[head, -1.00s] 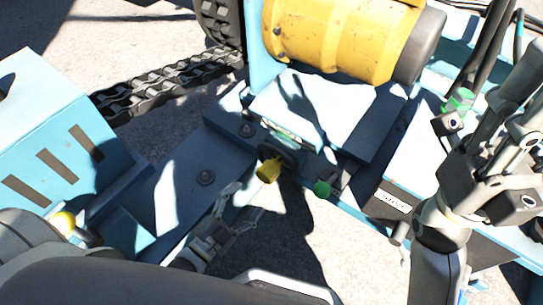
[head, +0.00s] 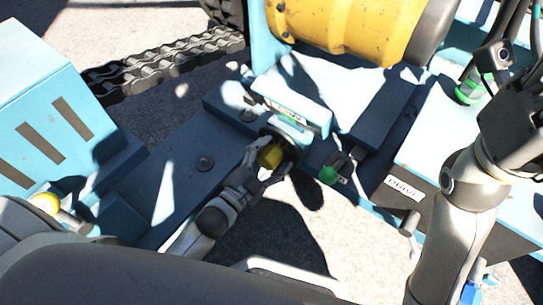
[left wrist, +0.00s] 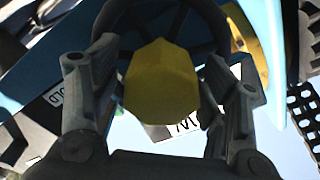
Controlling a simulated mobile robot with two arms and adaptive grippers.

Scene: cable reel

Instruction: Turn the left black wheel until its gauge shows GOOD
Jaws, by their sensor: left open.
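The black wheel (head: 292,146) with a yellow hub (head: 271,156) sits at the front of the light blue machine. Its ring (left wrist: 165,12) and hub (left wrist: 162,82) also show in the left wrist view. My left gripper (head: 268,165) is open at the wheel. Its two fingers stand on either side of the hub, and I see gaps between them and it. A small gauge strip with green (head: 286,116) lies above the wheel, too small to read. A label ending in "OLD" shows at the left in the left wrist view. My right arm is at the right; its fingertips cannot be made out.
A green knob (head: 328,175) is just right of the wheel. A yellow drum (head: 350,25) is above, and a dark chain (head: 165,65) lies at upper left. A blue slotted box (head: 60,110) is at left. Open ground is below the wheel.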

